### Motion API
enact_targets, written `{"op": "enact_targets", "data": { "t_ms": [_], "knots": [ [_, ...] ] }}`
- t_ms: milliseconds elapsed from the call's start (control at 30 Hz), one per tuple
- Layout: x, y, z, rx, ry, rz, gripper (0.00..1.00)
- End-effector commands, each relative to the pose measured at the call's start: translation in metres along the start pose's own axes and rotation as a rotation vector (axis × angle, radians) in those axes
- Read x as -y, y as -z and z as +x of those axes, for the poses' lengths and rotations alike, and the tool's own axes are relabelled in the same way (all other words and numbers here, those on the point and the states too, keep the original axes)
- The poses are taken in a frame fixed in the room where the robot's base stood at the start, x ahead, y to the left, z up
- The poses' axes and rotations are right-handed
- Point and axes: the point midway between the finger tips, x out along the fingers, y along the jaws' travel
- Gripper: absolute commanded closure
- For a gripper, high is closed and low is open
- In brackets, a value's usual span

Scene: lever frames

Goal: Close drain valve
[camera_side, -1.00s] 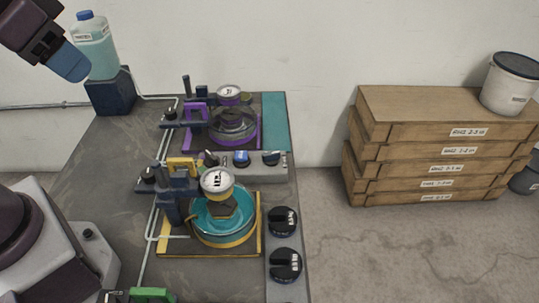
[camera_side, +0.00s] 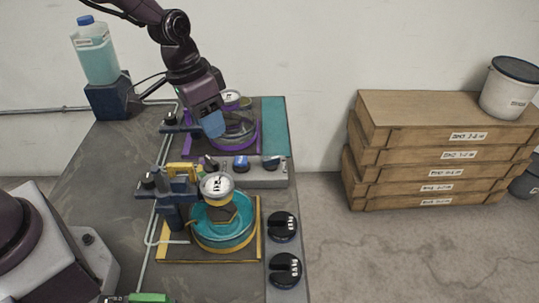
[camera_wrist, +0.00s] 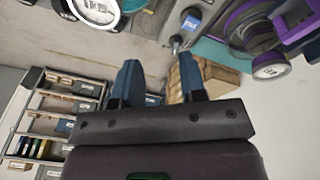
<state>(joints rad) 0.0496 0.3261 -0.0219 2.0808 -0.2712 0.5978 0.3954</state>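My gripper (camera_side: 210,124) hangs over the far part of the bench, in front of the purple-trimmed station (camera_side: 240,140) and just behind the grey knob panel (camera_side: 258,176). In the wrist view its two blue fingers (camera_wrist: 158,72) stand apart with nothing between them. The panel carries a blue knob (camera_side: 241,162) and darker knobs beside it. Two large black knobs, a rear one (camera_side: 283,227) and a front one (camera_side: 285,271), sit on the strip at the bench's right edge. I cannot tell which control is the drain valve; no label is readable.
The teal and yellow station (camera_side: 222,220) with a round gauge (camera_side: 216,186) stands in front of the panel. A jug (camera_side: 95,52) stands on a dark block at the back left. Stacked wooden crates (camera_side: 430,150) stand apart on the right, beyond clear floor.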

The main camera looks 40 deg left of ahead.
Motion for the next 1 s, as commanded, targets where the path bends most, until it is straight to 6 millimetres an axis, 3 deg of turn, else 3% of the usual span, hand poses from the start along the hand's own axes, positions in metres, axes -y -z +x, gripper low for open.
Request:
{"op": "enact_targets", "data": {
  "t_ms": [33,167,300,567,1000],
  "knots": [
    [0.002,0.011,0.020,-0.004,-0.009,0.028,0.62],
    [0.008,0.041,0.050,-0.071,-0.004,0.119,0.62],
    [0.013,0.071,0.043,-0.186,0.038,0.224,0.62],
    [0.015,0.076,0.059,-0.195,0.052,0.277,0.62],
    [0.017,0.092,0.144,-0.193,0.050,0.275,0.62]
  ]
}}
